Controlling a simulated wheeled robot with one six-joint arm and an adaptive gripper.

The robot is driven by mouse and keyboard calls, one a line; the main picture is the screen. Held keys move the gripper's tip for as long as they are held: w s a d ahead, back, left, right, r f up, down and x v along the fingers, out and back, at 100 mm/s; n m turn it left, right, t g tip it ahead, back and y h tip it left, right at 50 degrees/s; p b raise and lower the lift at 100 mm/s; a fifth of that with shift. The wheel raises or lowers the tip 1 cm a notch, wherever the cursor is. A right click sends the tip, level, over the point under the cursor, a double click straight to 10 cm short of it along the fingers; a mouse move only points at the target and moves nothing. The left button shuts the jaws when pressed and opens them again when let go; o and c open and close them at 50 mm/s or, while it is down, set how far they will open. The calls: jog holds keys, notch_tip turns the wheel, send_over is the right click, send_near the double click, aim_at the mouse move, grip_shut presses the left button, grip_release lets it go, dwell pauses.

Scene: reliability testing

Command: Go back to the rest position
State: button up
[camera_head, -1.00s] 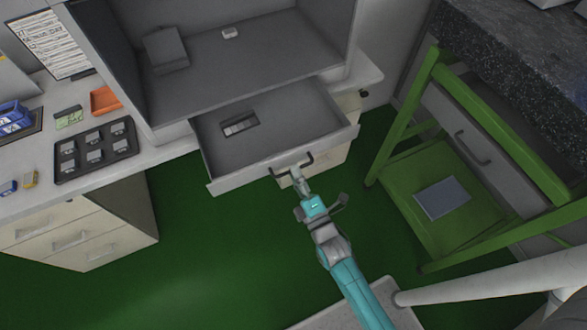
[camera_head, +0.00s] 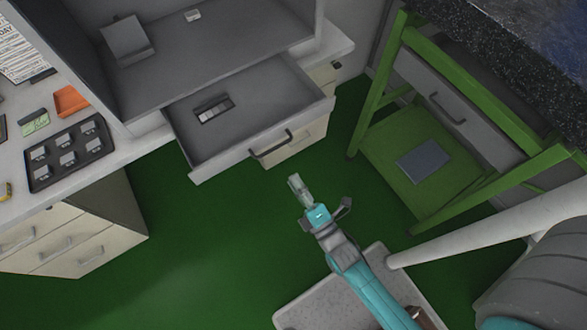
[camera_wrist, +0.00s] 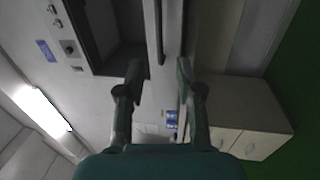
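My gripper (camera_head: 295,183) hangs over the green floor, in front of the pulled-out grey drawer (camera_head: 190,150) and clear of its dark handle (camera_head: 270,146). In the wrist view, the two fingers of my gripper (camera_wrist: 158,72) stand apart with nothing held between them. A dark bar, probably the drawer handle, shows beyond the fingertips. A small dark slotted holder (camera_head: 213,109) lies inside the open drawer.
A green frame stand (camera_head: 372,110) with a grey pad (camera_head: 423,160) on its shelf is at the right. A white counter (camera_head: 120,150) with a black tray (camera_head: 70,155) is at the left. Green floor (camera_head: 200,240) lies open between them.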

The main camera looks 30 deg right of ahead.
jog(key=s+r+m+g, duration=0.2)
jog(key=s+r+m, duration=0.4)
jog(key=s+m, duration=0.3)
jog(key=s+r+m+g, duration=0.3)
jog(key=s+r+m, duration=0.3)
jog(key=s, duration=0.8)
jog(key=m, duration=0.3)
jog(key=shift+d, duration=0.15)
